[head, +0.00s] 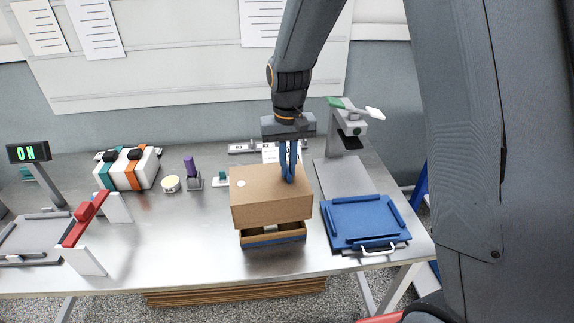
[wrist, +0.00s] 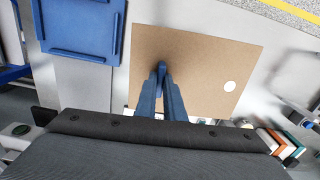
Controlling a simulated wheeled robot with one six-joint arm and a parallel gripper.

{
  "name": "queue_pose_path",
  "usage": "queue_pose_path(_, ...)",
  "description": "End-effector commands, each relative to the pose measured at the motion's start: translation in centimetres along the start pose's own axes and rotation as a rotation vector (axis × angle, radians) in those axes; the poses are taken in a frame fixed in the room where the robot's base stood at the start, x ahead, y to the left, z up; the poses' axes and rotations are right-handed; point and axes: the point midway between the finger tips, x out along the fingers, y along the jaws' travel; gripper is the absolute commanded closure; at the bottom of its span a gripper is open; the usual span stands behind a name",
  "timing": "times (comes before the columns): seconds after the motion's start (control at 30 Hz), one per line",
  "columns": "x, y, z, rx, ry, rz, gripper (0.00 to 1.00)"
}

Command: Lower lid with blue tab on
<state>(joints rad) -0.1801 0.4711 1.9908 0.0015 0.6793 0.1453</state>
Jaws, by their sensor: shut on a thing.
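The brown cardboard lid (head: 262,212) hangs level above the open brown box (head: 272,239), with a gap showing between them at the front. My gripper (head: 289,179) points down at the lid's top, its blue fingers shut. The blue tab cannot be told apart from the fingers, which hide it. The box is hidden under the lid there.
A blue tray with a white handle (head: 366,222) lies close to the right of the box. A grey stand (head: 346,128) rises behind it. A purple-topped piece (head: 191,170) and a round cream piece (head: 170,184) stand to the left. The metal table (head: 180,235) is clear left of the box.

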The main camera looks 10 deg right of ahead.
Motion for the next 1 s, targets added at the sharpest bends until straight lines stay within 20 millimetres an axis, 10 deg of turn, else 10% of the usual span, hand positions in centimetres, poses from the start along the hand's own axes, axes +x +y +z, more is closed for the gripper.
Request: queue_pose_path(1.0, 4.9, -0.2, 0.1, -0.005, -0.001, 0.0, 1.0)
